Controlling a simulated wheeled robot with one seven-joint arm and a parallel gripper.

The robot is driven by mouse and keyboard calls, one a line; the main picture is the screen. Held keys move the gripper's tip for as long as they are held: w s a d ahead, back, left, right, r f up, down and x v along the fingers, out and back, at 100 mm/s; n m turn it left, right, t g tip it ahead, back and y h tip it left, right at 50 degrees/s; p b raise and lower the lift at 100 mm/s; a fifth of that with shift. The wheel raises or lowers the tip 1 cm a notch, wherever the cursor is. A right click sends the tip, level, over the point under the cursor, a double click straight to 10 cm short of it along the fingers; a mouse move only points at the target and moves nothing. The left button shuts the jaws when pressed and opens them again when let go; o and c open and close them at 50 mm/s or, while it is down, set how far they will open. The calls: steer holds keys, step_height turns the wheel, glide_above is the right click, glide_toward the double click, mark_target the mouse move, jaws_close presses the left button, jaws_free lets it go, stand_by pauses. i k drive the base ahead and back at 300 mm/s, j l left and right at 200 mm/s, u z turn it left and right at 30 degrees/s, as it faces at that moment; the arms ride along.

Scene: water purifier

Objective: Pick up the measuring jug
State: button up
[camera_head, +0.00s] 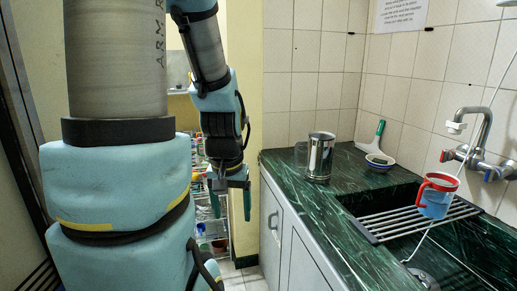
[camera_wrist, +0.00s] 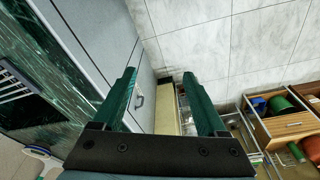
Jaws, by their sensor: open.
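A jug with a red rim, red handle and bluish see-through body (camera_head: 436,198) stands on the wire rack over the sink; it looks like the measuring jug. A metal jug (camera_head: 320,158) with its handle to the left stands on the green counter, nearer to my gripper. My gripper (camera_head: 231,214) hangs pointing down in front of the cabinet, left of the counter and well apart from both jugs. Its two green fingers are spread and empty, as the wrist view also shows (camera_wrist: 160,75). Neither jug shows in the wrist view.
The green counter (camera_head: 350,172) has its edge right of my gripper. A wire rack (camera_head: 410,222) spans the sink, below a wall tap (camera_head: 476,135). Shelving with crates (camera_wrist: 283,128) stands beyond.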

mark_target(435, 196)
steer(key=z, duration=1.25)
